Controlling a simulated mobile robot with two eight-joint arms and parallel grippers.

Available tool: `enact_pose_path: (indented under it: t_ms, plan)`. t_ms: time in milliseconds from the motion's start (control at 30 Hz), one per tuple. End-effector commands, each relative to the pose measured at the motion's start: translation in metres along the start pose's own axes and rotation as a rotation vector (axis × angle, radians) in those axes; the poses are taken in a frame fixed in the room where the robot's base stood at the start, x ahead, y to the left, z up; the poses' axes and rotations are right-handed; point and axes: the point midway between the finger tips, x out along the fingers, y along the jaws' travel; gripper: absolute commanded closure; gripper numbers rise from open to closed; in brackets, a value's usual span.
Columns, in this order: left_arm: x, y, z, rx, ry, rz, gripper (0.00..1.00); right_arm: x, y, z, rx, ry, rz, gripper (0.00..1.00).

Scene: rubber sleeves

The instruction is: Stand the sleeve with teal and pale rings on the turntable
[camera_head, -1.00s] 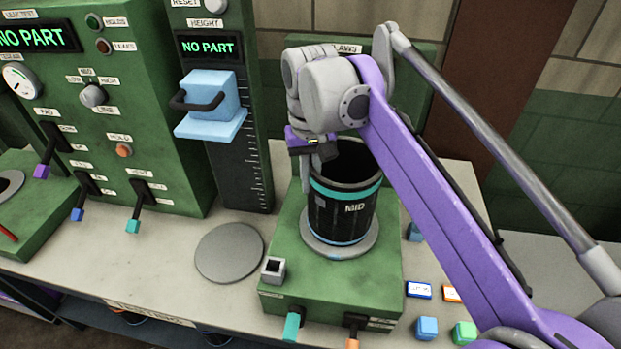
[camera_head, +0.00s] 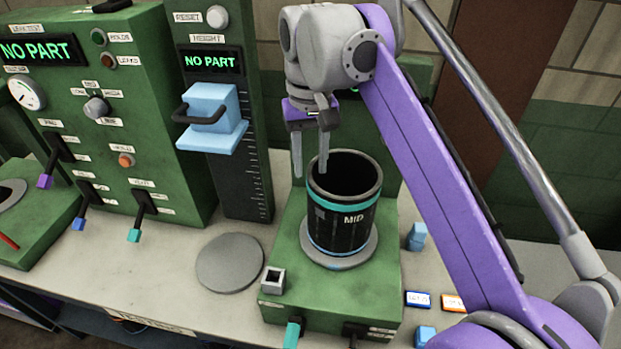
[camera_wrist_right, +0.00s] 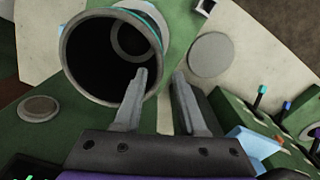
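The black sleeve (camera_head: 341,225) has a teal ring near its top, a pale blue ring near its base and the label MID. It stands upright on the grey round turntable (camera_head: 352,262) of the green unit. In the right wrist view the sleeve's open mouth (camera_wrist_right: 105,62) shows at upper left. My right gripper (camera_head: 310,172) is above and behind the sleeve's left rim, fingers pointing down and apart. My left gripper is not in view.
A grey disc (camera_head: 230,262) lies on the bench left of the unit. A height gauge with a light blue slider (camera_head: 213,120) stands behind it, beside the green leak test panel (camera_head: 120,110). Small blue blocks (camera_head: 416,236) and labelled cards (camera_head: 418,299) lie to the right.

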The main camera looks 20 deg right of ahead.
Motion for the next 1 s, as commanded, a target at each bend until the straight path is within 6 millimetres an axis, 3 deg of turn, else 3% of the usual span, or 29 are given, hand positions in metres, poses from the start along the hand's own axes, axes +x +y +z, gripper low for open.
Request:
enact_pose_path:
  t_ms: [100, 300, 1000]
  plan:
    - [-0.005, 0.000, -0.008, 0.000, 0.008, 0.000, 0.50, -0.025, 0.000, -0.001, 0.000, 0.003, 0.000, 0.60]
    - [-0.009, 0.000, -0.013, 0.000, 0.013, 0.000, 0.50, -0.043, 0.000, 0.000, 0.000, 0.002, 0.000, 0.60]
    - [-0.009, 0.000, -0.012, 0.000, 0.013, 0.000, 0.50, -0.043, 0.000, 0.001, -0.001, 0.002, 0.000, 0.60]
